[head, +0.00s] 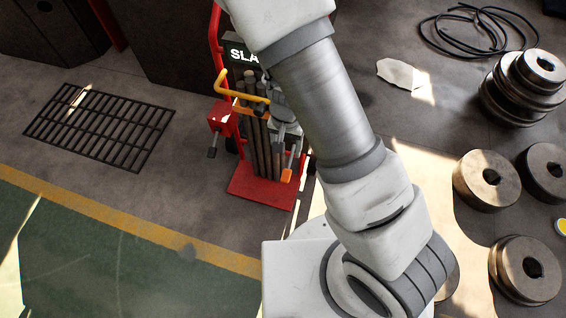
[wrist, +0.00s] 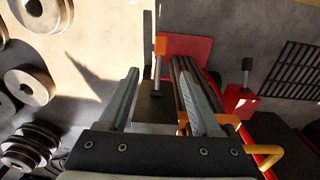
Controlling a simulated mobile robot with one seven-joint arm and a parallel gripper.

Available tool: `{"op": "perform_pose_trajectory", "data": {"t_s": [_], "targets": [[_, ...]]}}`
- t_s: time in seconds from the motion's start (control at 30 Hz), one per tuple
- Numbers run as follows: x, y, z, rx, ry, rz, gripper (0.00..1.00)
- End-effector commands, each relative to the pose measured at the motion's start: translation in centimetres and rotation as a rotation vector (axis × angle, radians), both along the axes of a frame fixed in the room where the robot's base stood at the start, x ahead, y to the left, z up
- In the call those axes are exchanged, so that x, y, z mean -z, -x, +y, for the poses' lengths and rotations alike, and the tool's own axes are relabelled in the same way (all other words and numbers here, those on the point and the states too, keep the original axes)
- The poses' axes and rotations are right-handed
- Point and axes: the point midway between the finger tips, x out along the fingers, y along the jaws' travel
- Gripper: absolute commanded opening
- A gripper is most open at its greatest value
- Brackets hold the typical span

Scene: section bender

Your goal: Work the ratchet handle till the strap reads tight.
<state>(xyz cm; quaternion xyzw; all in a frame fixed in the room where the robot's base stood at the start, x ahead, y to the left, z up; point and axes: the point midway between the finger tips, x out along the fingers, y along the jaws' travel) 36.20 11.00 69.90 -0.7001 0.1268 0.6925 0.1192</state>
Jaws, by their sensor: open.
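A red cart (head: 262,190) carries several upright grey bars (head: 258,140). A dark sign (head: 240,54) behind them shows the letters "SLA"; my arm hides the rest. A lever with an orange end (head: 287,175) hangs at the cart's right side; it also shows in the wrist view (wrist: 159,46). A red block with a dark-ended lever (head: 213,148) sits on the left side. I cannot tell for sure which lever is the ratchet handle. My gripper (wrist: 157,68) is open beside the bars, with the orange-ended lever showing between its fingertips. The strap is not clearly visible.
A yellow bent bar (head: 243,90) juts from the cart's upper left. A floor grate (head: 100,127) lies to the left. Heavy round rollers (head: 487,180) and a black cable coil (head: 478,28) are on the right. The green floor at front left is clear.

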Motion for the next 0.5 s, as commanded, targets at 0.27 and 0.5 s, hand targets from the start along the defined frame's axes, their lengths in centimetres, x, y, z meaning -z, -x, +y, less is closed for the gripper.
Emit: {"op": "perform_pose_trajectory", "data": {"t_s": [0.27,0.5], "targets": [[2.1,0.0,-0.1,0.000,-0.014,0.013,0.65],[7.4,0.0,-0.2,0.000,-0.012,0.013,0.65]]}}
